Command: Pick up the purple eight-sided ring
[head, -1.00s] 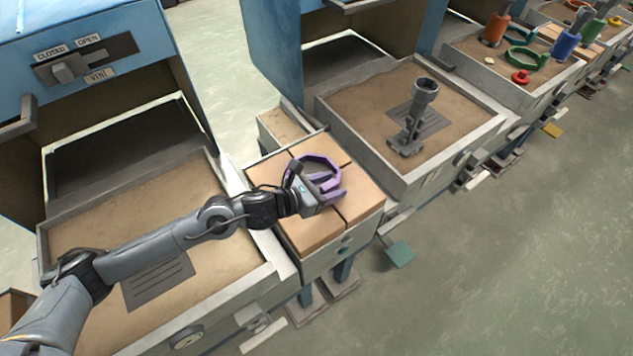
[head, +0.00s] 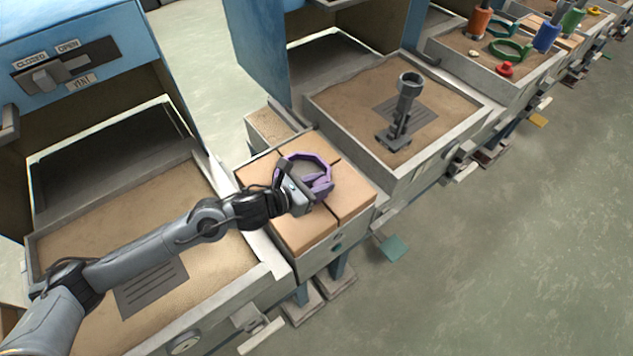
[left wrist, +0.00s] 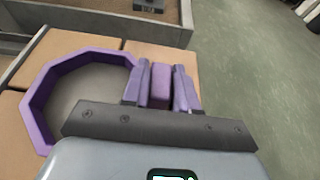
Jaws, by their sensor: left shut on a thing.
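The purple eight-sided ring (head: 313,157) is over the tan blocks on the small bench between two sand trays, its opening facing up. I cannot tell whether it touches the blocks. In the left wrist view the ring (left wrist: 38,122) fills the left side, and its right part runs to my fingers. My left gripper (head: 314,188) is at the near right side of the ring. In the left wrist view my left gripper (left wrist: 160,86) is shut on a purple part of the ring between its two purplish fingers. My right gripper is not in view.
The tan blocks (head: 290,225) have dark gaps between them. A grey upright piece (head: 405,100) stands in the sand tray behind. Blue cabinets (head: 110,35) rise at the left and back. Several coloured items, including a green ring (head: 508,50), lie at far right. Open floor lies right.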

